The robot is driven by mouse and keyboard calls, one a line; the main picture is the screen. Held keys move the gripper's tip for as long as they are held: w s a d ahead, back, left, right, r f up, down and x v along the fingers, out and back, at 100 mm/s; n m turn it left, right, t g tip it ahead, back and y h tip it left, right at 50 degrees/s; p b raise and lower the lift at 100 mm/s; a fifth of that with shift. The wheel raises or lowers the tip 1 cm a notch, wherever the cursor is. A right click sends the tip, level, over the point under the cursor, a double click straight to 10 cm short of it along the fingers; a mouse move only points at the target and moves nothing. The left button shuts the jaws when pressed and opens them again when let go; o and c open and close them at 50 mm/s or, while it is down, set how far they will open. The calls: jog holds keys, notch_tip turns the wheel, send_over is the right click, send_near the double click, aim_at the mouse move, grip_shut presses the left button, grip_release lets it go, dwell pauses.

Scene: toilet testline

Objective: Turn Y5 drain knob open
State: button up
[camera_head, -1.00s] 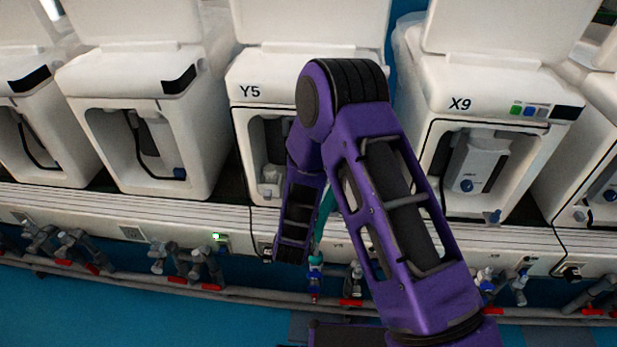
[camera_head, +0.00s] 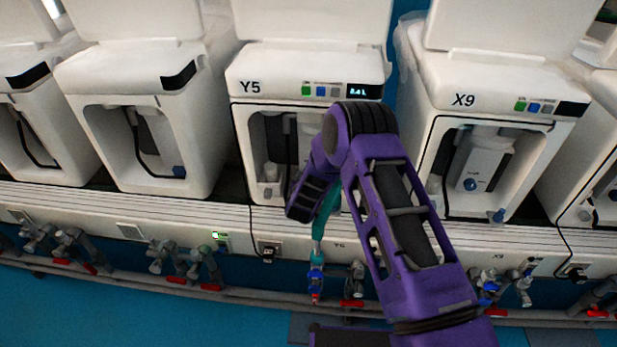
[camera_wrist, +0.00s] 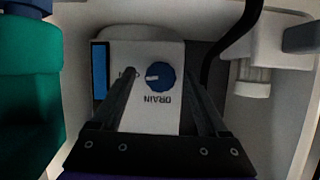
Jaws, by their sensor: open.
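The Y5 unit (camera_head: 268,90) is a white machine with an open-front compartment, left of X9. In the wrist view its drain knob (camera_wrist: 160,75) is round and blue with a white pointer mark, set on a white panel with the word DRAIN upside down beside it. The pointer points left in that picture. My gripper (camera_wrist: 160,76) is open, with its two dark fingers on either side of the knob in the picture. I cannot tell how far the fingertips are from the knob or whether they touch it. In the head view my arm hides the gripper and the knob.
In the wrist view, a black hose (camera_wrist: 226,42) and a white fitting (camera_wrist: 250,70) are to the right. A large teal part (camera_wrist: 30,85) fills the left. The X9 unit (camera_head: 460,82) stands to the right, and valves with red handles (camera_head: 352,303) line the wall below.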

grip_shut()
jog(key=shift+m+y, duration=0.3)
jog(key=shift+m, duration=0.2)
dwell(0.4)
grip_release()
jog(key=p+v, duration=0.2)
jog(key=v, duration=1.5)
jog(key=shift+s, duration=0.25)
